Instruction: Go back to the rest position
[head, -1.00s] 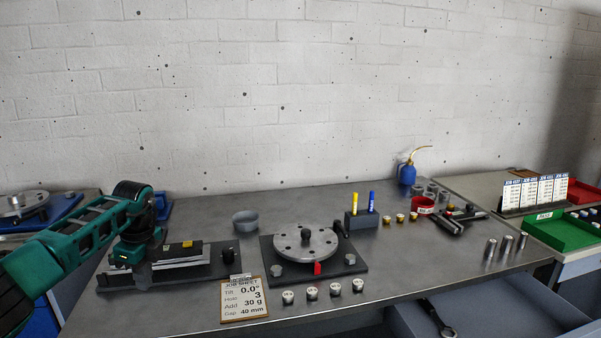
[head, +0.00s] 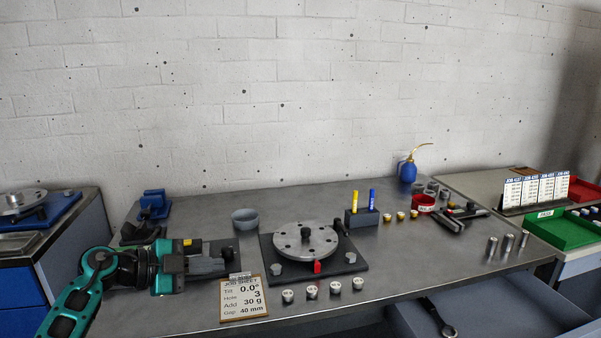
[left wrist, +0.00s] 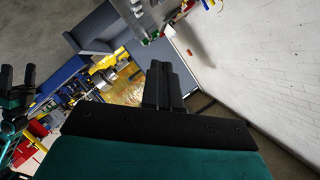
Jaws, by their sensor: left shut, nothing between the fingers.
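My left arm comes in low at the left of the head view. Its teal and black gripper (head: 178,267) is over the left part of the bench, in front of the black-based fixture (head: 222,250) and hiding much of it. The gripper's dark fingers (left wrist: 163,84) stand together in the left wrist view, with nothing held between them.
On the bench (head: 330,205) stand a rotor disc (head: 306,240) on a black plate, a job sheet (head: 243,300), a grey cup (head: 245,219) and several small weights (head: 311,292). An open drawer (head: 500,312) juts out at the front right. The wall behind is bare.

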